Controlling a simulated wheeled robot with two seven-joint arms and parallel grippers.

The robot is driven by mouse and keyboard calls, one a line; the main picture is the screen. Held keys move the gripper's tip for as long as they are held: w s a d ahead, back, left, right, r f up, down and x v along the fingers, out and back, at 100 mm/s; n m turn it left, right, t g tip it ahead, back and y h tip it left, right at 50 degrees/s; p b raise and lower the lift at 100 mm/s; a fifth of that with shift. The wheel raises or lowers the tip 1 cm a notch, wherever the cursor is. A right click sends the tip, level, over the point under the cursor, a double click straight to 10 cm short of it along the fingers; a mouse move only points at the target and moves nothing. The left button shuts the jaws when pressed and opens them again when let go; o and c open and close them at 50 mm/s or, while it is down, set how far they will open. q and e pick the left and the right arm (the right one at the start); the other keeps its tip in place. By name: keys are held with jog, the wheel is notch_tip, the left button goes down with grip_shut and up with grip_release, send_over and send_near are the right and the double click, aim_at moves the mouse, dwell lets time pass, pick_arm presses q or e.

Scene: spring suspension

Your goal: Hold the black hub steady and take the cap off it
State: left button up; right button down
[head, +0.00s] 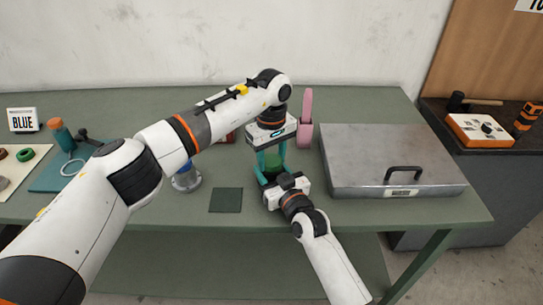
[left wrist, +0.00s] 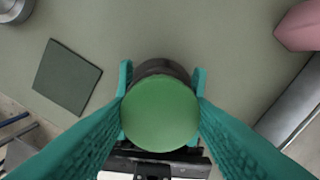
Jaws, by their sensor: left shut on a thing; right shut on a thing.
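The black hub (left wrist: 160,67) stands on the green table, mostly hidden under a round green cap (left wrist: 160,113). My left gripper (left wrist: 161,100) comes from above with its teal fingers on both sides of the cap, shut on it. In the head view the cap (head: 271,161) shows between the fingers of my left gripper (head: 270,163). My right gripper (head: 272,180) reaches in low from the front and is shut on the hub, its fingertips largely hidden. In the left wrist view the cap sits over the hub; I cannot tell whether there is a gap between them.
A metal case with a black handle (head: 390,158) stands to the right. A pink object (head: 306,120) stands behind. A dark green square mat (head: 226,200) lies to the left, beside a silver and blue item (head: 186,178). The table's front right is clear.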

pick_arm(q)
jog(key=n, duration=0.4)
pick_arm(e)
jog(key=shift+f, duration=0.1)
pick_arm(q)
jog(key=n, duration=0.4)
jog(key=shift+n, duration=0.3)
jog(key=n, duration=0.8)
jog(key=shift+r, duration=0.1)
jog(key=n, duration=0.4)
jog(key=shift+n, duration=0.4)
jog(key=n, duration=1.2)
jog(key=shift+n, duration=0.3)
